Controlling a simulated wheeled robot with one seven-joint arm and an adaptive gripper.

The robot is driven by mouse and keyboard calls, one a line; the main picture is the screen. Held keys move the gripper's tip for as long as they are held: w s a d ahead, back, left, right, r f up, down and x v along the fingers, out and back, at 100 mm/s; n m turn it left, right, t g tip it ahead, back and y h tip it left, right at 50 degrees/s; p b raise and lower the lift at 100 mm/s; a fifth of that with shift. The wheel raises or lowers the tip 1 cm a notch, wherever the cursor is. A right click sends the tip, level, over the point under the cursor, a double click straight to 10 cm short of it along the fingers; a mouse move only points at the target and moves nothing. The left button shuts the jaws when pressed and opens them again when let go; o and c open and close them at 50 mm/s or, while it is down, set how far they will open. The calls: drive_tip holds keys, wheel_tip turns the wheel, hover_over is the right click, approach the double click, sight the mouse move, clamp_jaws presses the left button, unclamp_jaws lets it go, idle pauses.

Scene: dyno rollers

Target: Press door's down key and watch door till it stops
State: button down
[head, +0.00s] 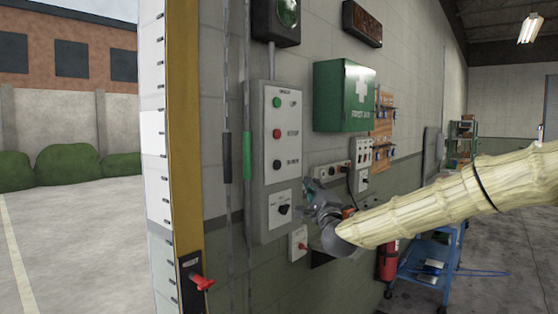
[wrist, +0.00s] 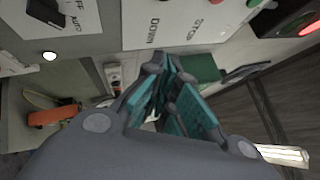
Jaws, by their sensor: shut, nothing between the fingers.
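The grey door control box (head: 259,185) is on the wall left of centre in the head view. It has a green key (head: 277,102) on top, a red key (head: 277,133) in the middle and a dark down key (head: 277,164) below. The doorway on the left looks open onto a yard; no door panel is visible.
A rotary switch (head: 284,209) sits below the keys. A yellow post (head: 186,130) with a red handle (head: 203,283) edges the doorway. A green first-aid box (head: 343,95), sockets (head: 331,171) and a blue cart (head: 430,262) are to the right.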

sight(277, 165)
drive_tip(key=shift+m+t, duration=0.3)
drive_tip(key=shift+t, duration=0.1)
drive_tip(key=r, duration=0.4)
drive_tip(key=shift+d, duration=0.25)
drive_tip(key=shift+w+a, duration=0.1)
drive_tip(key=w+a+p, duration=0.2)
drive_tip(key=w+a, duration=0.3)
drive_tip(key=a, duration=0.2)
drive_tip(key=shift+w+a+f, duration=0.1)
drive_tip(key=shift+a, duration=0.05)
idle(1.2)
drive_tip(key=shift+w+a, duration=0.2)
